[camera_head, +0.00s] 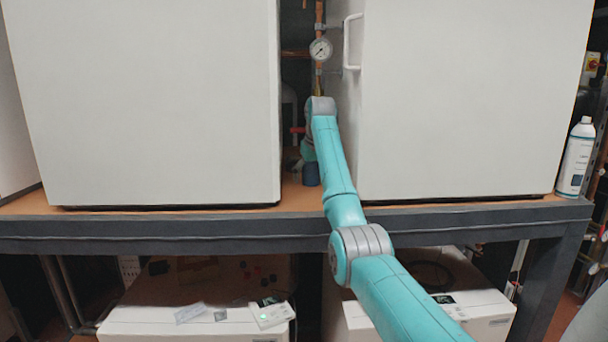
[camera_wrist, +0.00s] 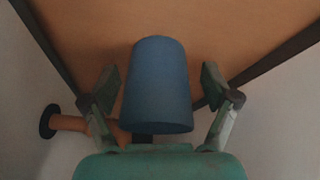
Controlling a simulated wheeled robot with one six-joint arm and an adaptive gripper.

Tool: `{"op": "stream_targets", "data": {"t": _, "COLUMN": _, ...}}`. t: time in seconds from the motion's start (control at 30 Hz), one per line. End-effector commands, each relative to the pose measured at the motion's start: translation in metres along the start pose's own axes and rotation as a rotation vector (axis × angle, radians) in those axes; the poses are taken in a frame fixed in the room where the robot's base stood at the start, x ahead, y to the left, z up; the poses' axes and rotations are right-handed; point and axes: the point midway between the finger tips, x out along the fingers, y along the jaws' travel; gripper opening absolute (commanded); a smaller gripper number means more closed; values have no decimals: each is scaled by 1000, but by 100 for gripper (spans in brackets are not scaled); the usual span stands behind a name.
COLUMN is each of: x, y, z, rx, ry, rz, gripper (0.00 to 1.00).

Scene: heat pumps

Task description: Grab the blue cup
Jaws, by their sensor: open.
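The blue cup (camera_wrist: 158,88) shows in the wrist view, between the two open fingers of my gripper (camera_wrist: 158,88). There are visible gaps between the cup and both fingers, so neither appears to touch it. In the head view the blue cup (camera_head: 311,175) stands on the brown shelf top in the gap between two large white units. My arm reaches into this gap and hides part of the space around the cup. The fingers are not clear in the head view.
The left white unit (camera_head: 150,100) and right white unit (camera_head: 460,100) form a narrow gap. A copper pipe with a gauge (camera_head: 320,50) and a white handle (camera_head: 350,42) are above. A spray can (camera_head: 576,158) stands at the far right. The dark shelf edge (camera_head: 160,233) runs in front.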

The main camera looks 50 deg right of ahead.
Motion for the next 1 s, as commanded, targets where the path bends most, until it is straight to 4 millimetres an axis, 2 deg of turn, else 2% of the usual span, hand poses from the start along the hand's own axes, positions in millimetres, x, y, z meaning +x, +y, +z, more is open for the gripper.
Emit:
{"op": "stream_targets", "data": {"t": 0.2, "x": 0, "y": 2, "z": 0, "rx": 0, "ry": 2, "rz": 1, "gripper": 87}}
{"op": "stream_targets", "data": {"t": 0.27, "x": 0, "y": 1, "z": 0, "rx": 0, "ry": 2, "rz": 1, "gripper": 74}}
{"op": "stream_targets", "data": {"t": 0.47, "x": 0, "y": 1, "z": 0, "rx": 0, "ry": 1, "rz": 1, "gripper": 24}}
{"op": "stream_targets", "data": {"t": 0.83, "x": 0, "y": 1, "z": 0, "rx": 0, "ry": 1, "rz": 1, "gripper": 22}}
{"op": "stream_targets", "data": {"t": 1.0, "x": -1, "y": -8, "z": -2, "rx": -4, "ry": 1, "rz": 0, "gripper": 22}}
